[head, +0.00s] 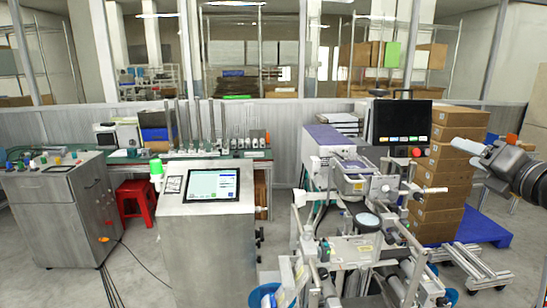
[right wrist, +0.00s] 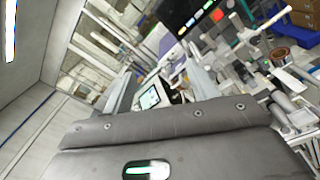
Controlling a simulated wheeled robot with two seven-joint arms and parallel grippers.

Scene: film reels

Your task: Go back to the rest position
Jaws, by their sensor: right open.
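My right gripper (head: 468,156) comes in from the right edge in the head view, dark grey with lighter fingertips pointing left. It is open, with no held thing visible, and appears in front of the stacked cardboard boxes (head: 443,205). In the right wrist view a broad grey part of my own arm fills the lower half, and I cannot make out the fingertips there. A reel with a brown rim (right wrist: 279,57) shows at the right of that view, on the machine. My left gripper is not in view.
A machine (head: 365,245) with arms and rollers stands at front right, below a dark monitor (head: 401,122). A metal console (head: 212,235) with a touchscreen stands in the middle. A red stool (head: 137,203) and a grey cabinet (head: 62,215) are at left. Open floor lies between them.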

